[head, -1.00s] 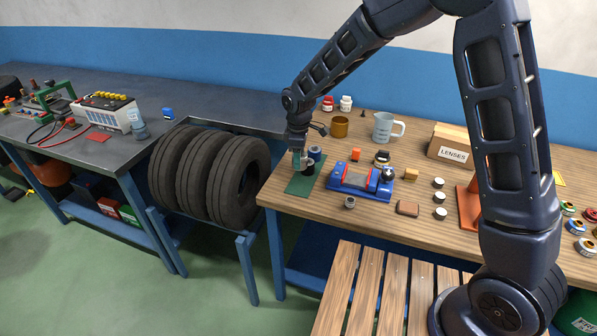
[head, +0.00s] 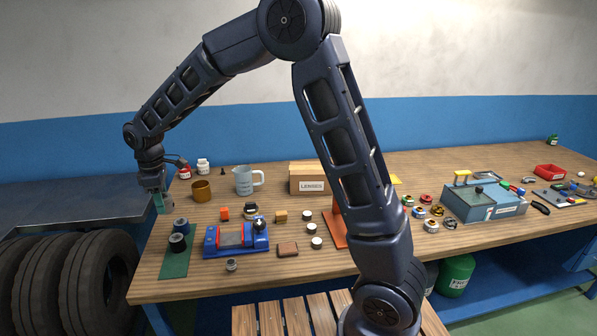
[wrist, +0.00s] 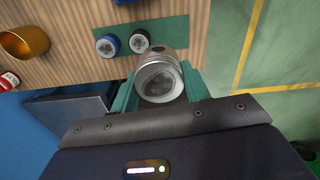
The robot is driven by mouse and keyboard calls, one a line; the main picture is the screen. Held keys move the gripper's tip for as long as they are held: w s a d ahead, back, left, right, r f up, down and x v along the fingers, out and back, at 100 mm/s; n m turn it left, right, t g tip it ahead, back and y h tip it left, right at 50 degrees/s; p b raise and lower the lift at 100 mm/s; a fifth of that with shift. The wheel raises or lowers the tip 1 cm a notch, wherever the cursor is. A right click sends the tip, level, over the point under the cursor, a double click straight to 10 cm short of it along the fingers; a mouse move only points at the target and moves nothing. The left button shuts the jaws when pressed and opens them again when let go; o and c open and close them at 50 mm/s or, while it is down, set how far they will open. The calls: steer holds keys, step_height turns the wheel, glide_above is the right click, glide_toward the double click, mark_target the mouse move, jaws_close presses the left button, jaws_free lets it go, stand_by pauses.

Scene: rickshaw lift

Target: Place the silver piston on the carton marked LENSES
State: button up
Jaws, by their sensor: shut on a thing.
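My gripper (head: 160,202) is shut on the silver piston (wrist: 160,72), which sits between its teal fingers in the wrist view. The gripper hangs above the left end of the wooden bench. The piston is hard to make out in the head view. The carton marked LENSES (head: 308,184) is a brown box standing toward the back of the bench, well to the right of my gripper. Its label faces the front and its top looks bare. My arm passes just right of it in the head view.
A blue-ringed cylinder (head: 181,226) and a dark-ringed one (head: 177,243) stand on a green mat (head: 174,265) below my gripper. A blue vise-like fixture (head: 212,241) lies in front.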

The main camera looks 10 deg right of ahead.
steer(key=w+d+r+m, duration=0.1)
steer(key=w+d+m, duration=0.1)
steer(key=w+d, duration=0.4)
steer(key=w+d+r+m, duration=0.2)
steer(key=w+d+m, duration=0.15)
steer(key=w, duration=0.55)
step_height(320, 180, up, 7)
steer(key=m, duration=1.2)
glide_above(310, 167)
steer(key=shift+n, duration=0.25)
step_height(310, 167, down, 20)
steer(key=shift+d+r, duration=0.1)
steer(key=shift+r, duration=0.1)
steer(key=shift+f, duration=0.1)
steer(key=o, duration=1)
steer(key=shift+o, duration=0.2)
